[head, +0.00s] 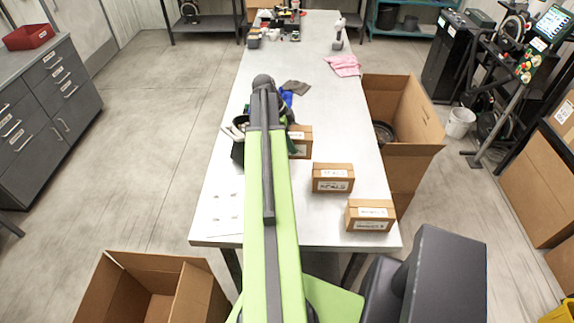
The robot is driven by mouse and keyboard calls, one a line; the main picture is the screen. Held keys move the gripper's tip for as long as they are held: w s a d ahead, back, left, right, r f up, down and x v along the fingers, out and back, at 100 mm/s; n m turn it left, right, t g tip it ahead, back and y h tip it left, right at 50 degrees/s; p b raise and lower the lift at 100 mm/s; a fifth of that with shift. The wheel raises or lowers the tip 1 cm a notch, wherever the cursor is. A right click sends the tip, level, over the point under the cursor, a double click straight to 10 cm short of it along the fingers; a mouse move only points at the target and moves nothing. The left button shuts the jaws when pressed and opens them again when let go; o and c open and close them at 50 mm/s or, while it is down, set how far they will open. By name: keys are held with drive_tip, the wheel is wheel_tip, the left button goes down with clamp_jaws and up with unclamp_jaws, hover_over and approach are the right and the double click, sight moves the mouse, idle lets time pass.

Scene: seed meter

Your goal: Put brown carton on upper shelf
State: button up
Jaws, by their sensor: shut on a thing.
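Several brown cartons are in view. One brown carton (301,143) is partly hidden behind my arm, near the middle of the table. A second brown carton (333,178) sits in front and to its right, and a third (371,215) is near the table's front right corner. The last two have white labels. My green arm reaches out over the table and ends in a dark joint. My gripper's fingertips are hidden by the arm, so what they hold does not show. I cannot tell which shelf is the upper shelf.
The long grey table (215,222) has free room at its front left. Open cardboard boxes stand by it at front left (192,300) and right (425,125). A pink cloth (343,66) lies farther back. Rack shelving with cartons (535,190) stands at far right.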

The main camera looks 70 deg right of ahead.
drive_tip(key=shift+w+f, duration=0.1)
drive_tip(key=shift+f, duration=0.05)
drive_tip(key=f+b, duration=1.8)
drive_tip(key=shift+s, duration=0.3)
drive_tip(key=shift+r, duration=0.2)
drive_tip(key=shift+f, duration=0.2)
drive_tip(key=o, duration=2)
